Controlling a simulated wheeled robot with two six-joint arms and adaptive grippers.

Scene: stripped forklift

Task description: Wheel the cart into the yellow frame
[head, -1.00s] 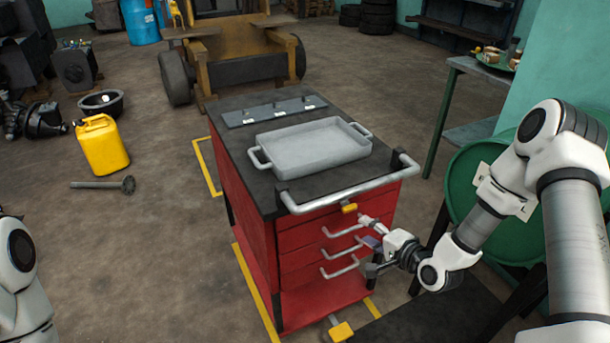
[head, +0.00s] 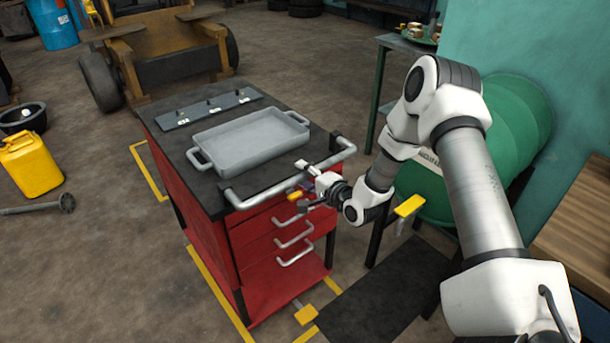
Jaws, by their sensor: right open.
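The red cart (head: 205,225) has a black top, drawers and a grey push bar (head: 285,182) along its near edge. A grey tray (head: 250,142) sits on top. The yellow frame (head: 148,170) is marked on the floor; its lines show along the cart's left side and near its front corner, and the cart hides the rest. A yellow pedal (head: 306,315) sticks out low at the cart's front. My right gripper (head: 305,184) is open at the push bar, above the drawer handles; I cannot tell whether it touches the bar. My left gripper is out of view.
A green drum (head: 490,150) on a stand is at the right, with a dark mat (head: 385,290) on the floor before it. A yellow jerrycan (head: 30,165) and a metal shaft (head: 40,206) are at the left. The forklift (head: 165,55) is behind the cart.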

